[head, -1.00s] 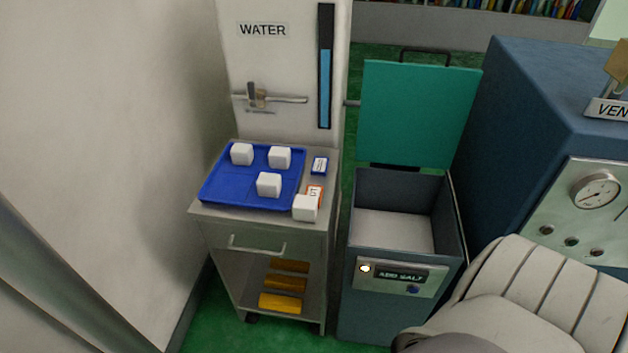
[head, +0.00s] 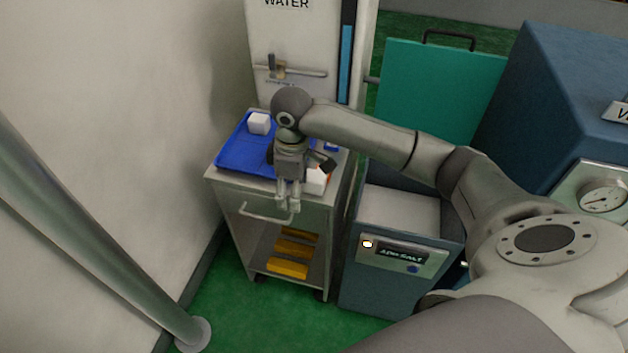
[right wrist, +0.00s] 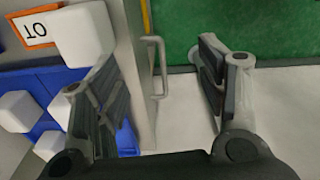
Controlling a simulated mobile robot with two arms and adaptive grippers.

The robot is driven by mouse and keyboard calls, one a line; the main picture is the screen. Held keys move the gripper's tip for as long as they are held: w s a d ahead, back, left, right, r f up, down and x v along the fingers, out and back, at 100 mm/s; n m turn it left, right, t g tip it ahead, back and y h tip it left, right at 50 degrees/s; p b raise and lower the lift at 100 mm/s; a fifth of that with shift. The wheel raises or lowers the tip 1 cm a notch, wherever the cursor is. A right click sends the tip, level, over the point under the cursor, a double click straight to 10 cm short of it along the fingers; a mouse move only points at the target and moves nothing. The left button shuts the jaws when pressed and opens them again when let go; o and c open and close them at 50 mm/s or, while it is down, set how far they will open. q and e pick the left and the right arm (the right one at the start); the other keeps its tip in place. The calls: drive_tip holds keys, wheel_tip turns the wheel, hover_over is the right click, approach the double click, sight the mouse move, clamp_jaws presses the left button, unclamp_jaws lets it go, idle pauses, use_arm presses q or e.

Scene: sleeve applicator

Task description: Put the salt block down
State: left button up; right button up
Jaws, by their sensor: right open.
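A white salt block (head: 316,180) sits at the front right corner of the cart top, partly hidden by my right gripper (head: 288,206). The same block (right wrist: 80,35) shows in the right wrist view beside an orange-edged card, outside and to the left of the fingers. My right gripper (right wrist: 160,65) is open and empty, pointing down at the cart's front edge. Another block (head: 259,123) sits on the blue tray (head: 232,158). In the wrist view several blocks (right wrist: 18,110) show on the tray. My left gripper is out of view.
The grey cart has a drawer handle (head: 268,213) in front and yellow bars (head: 288,270) below. A metal pole (head: 110,210) stands at left. The blue machine (head: 570,95) is at right.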

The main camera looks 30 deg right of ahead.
sight(314, 175)
drive_tip(key=shift+m+g, duration=0.3)
drive_tip(key=shift+m, duration=0.3)
drive_tip(key=w+d+r, duration=0.1)
drive_tip(key=d+r, duration=0.3)
drive_tip(key=w+d+r, duration=0.1)
drive_tip(key=d+r, duration=0.1)
drive_tip(key=d, duration=0.1)
drive_tip(key=shift+w+r, duration=0.3)
drive_tip(key=shift+d, duration=0.1)
wheel_tip(314, 175, down, 5)
drive_tip(key=shift+r, duration=0.1)
drive_tip(key=f, duration=0.5)
drive_tip(key=shift+d+f, duration=0.3)
drive_tip(key=c, duration=1.2)
drive_tip(key=shift+c, duration=0.9)
drive_tip(key=shift+w+r, duration=0.1)
drive_tip(key=shift+r, duration=0.05)
